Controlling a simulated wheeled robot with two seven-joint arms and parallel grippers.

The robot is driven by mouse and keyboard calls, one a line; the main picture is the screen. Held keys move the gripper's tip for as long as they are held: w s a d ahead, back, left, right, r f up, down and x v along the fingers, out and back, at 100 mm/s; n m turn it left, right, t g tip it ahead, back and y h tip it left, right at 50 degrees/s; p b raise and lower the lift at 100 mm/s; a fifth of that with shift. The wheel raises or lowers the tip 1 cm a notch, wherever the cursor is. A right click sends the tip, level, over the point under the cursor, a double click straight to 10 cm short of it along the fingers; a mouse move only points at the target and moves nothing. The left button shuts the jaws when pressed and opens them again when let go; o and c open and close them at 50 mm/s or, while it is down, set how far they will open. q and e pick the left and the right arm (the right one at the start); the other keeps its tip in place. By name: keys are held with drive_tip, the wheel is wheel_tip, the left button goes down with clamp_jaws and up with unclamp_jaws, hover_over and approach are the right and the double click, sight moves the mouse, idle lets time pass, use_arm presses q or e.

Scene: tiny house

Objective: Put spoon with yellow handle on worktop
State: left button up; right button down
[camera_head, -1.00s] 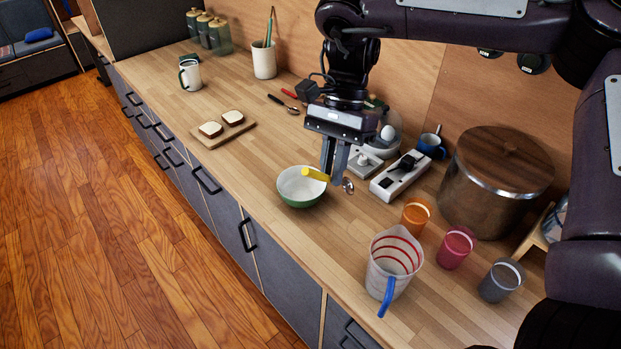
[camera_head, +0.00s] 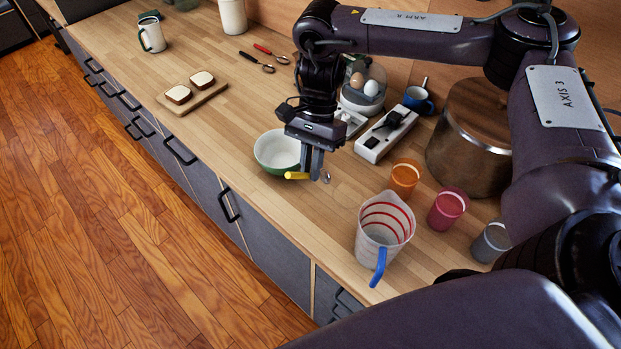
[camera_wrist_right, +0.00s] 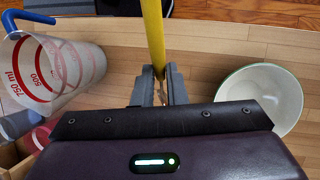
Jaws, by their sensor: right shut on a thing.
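The spoon with the yellow handle (camera_head: 297,176) is held in my right gripper (camera_head: 312,172), between the bowl and the measuring jug. Its yellow handle points left and its small metal bowl shows right of the fingers. In the right wrist view the yellow handle (camera_wrist_right: 153,38) rises from between the shut fingers (camera_wrist_right: 161,88). The worktop (camera_head: 310,222) is below the gripper, long and of light wood. I cannot tell whether the spoon touches it. My left gripper is in no view.
A green-and-white bowl (camera_head: 278,150) stands just left of the gripper. A measuring jug (camera_head: 384,228) with a blue handle and several coloured cups (camera_head: 405,177) stand to the right. A toast board (camera_head: 196,94), a power strip (camera_head: 384,138) and a large pot (camera_head: 470,145) lie around. Bare worktop shows in front.

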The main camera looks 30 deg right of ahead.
drive_tip(key=shift+s+f, duration=0.1)
drive_tip(key=shift+f, duration=0.5)
wheel_tip(320, 180, down, 3)
drive_tip(key=shift+f, duration=0.2)
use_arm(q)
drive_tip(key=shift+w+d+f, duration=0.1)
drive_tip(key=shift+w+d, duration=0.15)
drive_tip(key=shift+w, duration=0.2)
use_arm(e)
drive_tip(key=shift+f+b, duration=0.15)
drive_tip(key=shift+b, duration=0.15)
drive_tip(key=c, duration=1.5)
unclamp_jaws()
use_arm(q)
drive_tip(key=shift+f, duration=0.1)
use_arm(e)
drive_tip(key=shift+o, duration=0.2)
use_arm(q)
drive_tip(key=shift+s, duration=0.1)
